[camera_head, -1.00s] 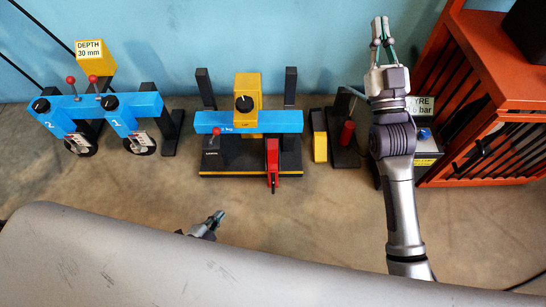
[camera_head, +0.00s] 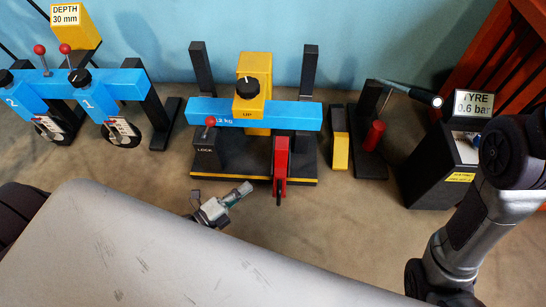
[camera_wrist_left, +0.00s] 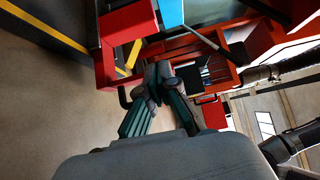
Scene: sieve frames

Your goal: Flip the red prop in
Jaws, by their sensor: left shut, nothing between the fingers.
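The red prop (camera_head: 280,160) is a slim red bracket that hangs upright at the front right of the blue beam (camera_head: 292,116) on the middle stand. A dark tip sticks out at its lower end. My left gripper (camera_head: 248,187) is shut and empty, low in front of the stand's base, left of the prop and apart from it. In the left wrist view the shut fingers (camera_wrist_left: 157,76) point towards a red bracket (camera_wrist_left: 128,24), which looks like the prop, close beyond them.
The middle stand has a yellow block with a black knob (camera_head: 247,88) and a red-tipped LOCK lever (camera_head: 210,122). A yellow block (camera_head: 340,152) and a red cylinder (camera_head: 374,135) stand to its right, then the TYRE box (camera_head: 430,175). Floor in front is bare.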

